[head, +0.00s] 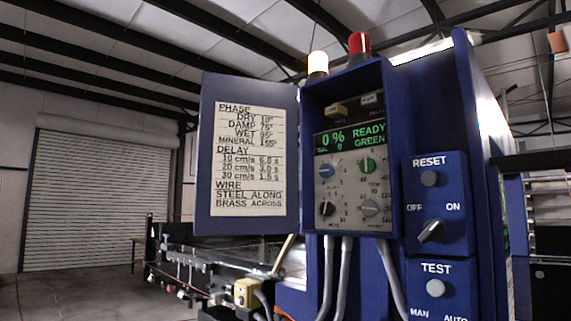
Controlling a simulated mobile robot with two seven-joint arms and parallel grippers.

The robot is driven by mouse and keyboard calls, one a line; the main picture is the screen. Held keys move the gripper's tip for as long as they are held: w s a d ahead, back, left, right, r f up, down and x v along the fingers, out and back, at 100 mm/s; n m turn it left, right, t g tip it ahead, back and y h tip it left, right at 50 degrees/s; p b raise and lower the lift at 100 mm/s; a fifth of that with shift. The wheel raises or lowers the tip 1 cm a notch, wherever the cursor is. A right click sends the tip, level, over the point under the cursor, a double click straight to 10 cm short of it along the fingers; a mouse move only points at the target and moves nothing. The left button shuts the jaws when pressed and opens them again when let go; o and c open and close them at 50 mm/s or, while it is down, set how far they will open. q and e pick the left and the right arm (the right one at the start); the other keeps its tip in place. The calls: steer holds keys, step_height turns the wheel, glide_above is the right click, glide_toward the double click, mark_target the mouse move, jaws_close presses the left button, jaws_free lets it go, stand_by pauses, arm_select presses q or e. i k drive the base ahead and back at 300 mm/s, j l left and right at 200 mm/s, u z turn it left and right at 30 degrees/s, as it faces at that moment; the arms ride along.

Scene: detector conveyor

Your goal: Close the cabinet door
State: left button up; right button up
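The blue cabinet (394,82) stands right of the middle of the head view. Its door (207,150) is swung open to the left, hinged on the cabinet's left edge. The door's inner face shows a white printed sheet (250,160) with phase, delay and wire settings. Inside the open cabinet is a panel (346,180) with a green-lit display reading "0 % READY GREEN" and several knobs. Neither of my grippers is in the head view.
Right of the cabinet are blue control boxes (438,205) with RESET, OFF/ON and TEST controls. A white lamp (318,63) and a red lamp (359,43) stand on top. Grey cables (345,275) run down below. Conveyor machinery (195,265) lies behind, lower left. The floor at left is clear.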

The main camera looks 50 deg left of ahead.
mark_target(247, 182)
steer(key=j+z, duration=0.85)
steer(key=k+j+z, duration=0.1)
steer(key=j, duration=0.25)
steer(key=j+z, duration=0.15)
steer(key=j, duration=0.25)
steer(key=k+j+z, duration=0.1)
steer(key=j, duration=0.25)
steer(key=k+j, duration=0.15)
steer(key=j, duration=0.25)
steer(key=k+j, duration=0.1)
steer(key=j, duration=0.25)
steer(key=k+j, duration=0.15)
steer(key=j, duration=0.25)
steer(key=k+j+z, duration=0.1)
steer(key=j, duration=0.25)
steer(key=k+j, duration=0.15)
steer(key=j, duration=0.25)
steer(key=k+j, duration=0.15)
steer(key=j, duration=0.2)
steer(key=k+j, duration=0.15)
steer(key=j, duration=0.2)
steer(key=i+z, duration=0.05)
